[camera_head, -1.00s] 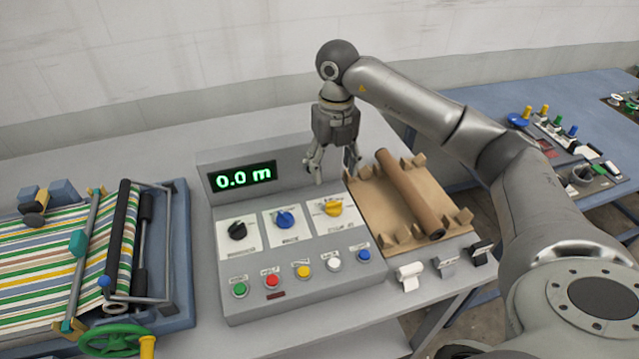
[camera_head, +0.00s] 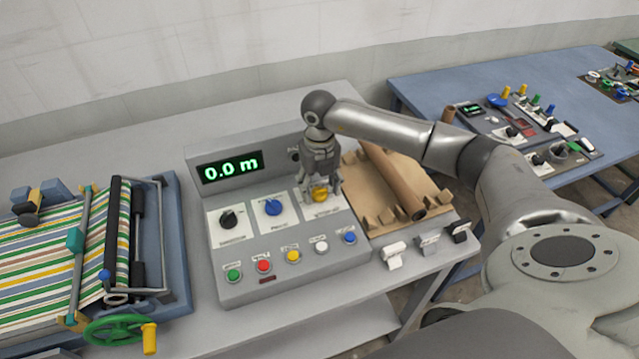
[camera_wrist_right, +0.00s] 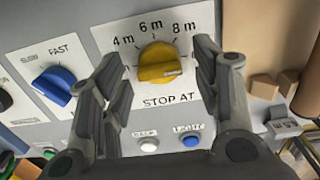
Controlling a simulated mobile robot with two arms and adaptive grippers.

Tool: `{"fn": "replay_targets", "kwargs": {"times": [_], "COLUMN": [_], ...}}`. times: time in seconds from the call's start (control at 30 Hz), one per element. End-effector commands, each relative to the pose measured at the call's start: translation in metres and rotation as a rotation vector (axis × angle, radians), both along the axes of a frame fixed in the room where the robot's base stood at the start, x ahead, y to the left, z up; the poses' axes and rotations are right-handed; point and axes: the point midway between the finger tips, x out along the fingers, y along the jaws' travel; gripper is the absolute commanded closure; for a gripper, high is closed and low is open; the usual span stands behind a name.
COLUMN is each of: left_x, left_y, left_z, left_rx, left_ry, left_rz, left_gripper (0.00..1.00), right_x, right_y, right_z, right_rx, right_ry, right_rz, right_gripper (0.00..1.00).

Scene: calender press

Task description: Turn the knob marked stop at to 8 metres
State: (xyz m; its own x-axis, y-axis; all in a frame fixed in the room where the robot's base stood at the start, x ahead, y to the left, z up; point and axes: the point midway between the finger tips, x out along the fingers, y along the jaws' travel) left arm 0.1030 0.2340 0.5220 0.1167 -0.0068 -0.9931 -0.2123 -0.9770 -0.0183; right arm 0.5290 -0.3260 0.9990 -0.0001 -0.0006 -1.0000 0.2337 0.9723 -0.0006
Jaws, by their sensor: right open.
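The yellow stop-at knob (camera_head: 320,195) is on the right of the grey control panel (camera_head: 290,268). In the right wrist view the yellow knob (camera_wrist_right: 160,63) sits on a white plate (camera_wrist_right: 140,28) marked 4 m, 6 m, 8 m and STOP AT. Which mark the knob points to is hard to tell. My right gripper (camera_head: 321,190) is over the knob, and in the wrist view its open fingers (camera_wrist_right: 162,88) stand either side of it, with visible gaps. The display (camera_head: 230,167) reads 0.0 m. My left gripper is not in view.
A blue knob (camera_head: 272,207) and a black knob (camera_head: 229,219) are left of the yellow one. Several coloured buttons run below, including the red one (camera_head: 263,266). A brown roll (camera_head: 395,182) lies in a cradle at the right. A striped-fabric press (camera_head: 60,262) stands left.

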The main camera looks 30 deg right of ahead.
Motion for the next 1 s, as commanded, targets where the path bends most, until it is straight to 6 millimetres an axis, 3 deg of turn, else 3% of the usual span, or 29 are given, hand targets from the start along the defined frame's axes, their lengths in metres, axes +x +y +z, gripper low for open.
{"fn": "replay_targets", "kwargs": {"times": [0.13,0.5,0.77,1.0], "left_x": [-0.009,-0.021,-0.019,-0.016], "left_y": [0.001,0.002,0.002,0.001], "left_z": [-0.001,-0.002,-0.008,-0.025], "left_rx": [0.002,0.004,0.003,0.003], "left_ry": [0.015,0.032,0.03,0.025], "left_rz": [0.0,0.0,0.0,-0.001], "left_gripper": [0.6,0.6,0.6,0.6], "right_x": [0.0,0.0,0.001,0.001], "right_y": [0.0,0.0,0.0,-0.001], "right_z": [0.0,0.0,-0.001,-0.003], "right_rx": [0.0,0.001,0.001,-0.001], "right_ry": [0.0,0.0,-0.001,-0.003], "right_rz": [0.0,0.0,0.035,0.168], "right_gripper": [0.44,0.88,0.88,0.88]}}
